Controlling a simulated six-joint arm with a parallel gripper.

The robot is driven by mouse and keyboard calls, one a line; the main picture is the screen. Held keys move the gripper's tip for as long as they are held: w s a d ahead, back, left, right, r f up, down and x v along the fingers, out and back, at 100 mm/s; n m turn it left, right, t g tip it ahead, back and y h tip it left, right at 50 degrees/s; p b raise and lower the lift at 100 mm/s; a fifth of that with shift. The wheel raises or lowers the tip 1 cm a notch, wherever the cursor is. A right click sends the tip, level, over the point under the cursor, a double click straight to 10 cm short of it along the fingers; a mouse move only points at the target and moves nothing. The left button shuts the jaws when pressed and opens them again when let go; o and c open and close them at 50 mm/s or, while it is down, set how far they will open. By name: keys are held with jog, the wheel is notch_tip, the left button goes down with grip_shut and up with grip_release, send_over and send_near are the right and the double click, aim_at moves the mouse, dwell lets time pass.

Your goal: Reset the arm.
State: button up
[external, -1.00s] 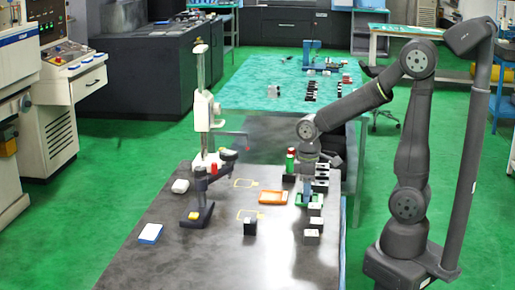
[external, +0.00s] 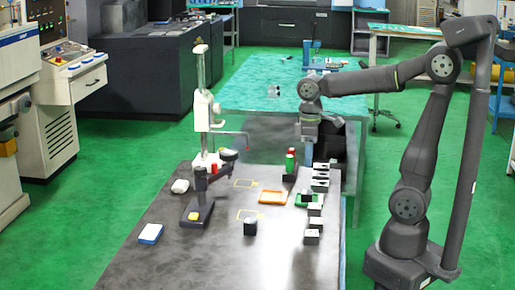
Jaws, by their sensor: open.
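My gripper (external: 307,158) hangs pointing down above the right rear part of the dark table (external: 180,255). It is open, and I see nothing between its fingers, though they are small in the picture. Below it is a small green tray (external: 299,204) with a dark and light piece in it. My gripper is apart from the tray.
An orange tray (external: 272,197) lies left of the green one. Several metal blocks (external: 312,237) line the right edge. A green-and-red bottle (external: 290,163) stands close left of my gripper. A tall white gauge stand (external: 203,110) rises at left.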

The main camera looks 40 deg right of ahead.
aim_at(307, 192)
notch_tip(307, 192, down, 12)
jog(key=shift+f, duration=0.2)
jog(key=shift+r, duration=1.4)
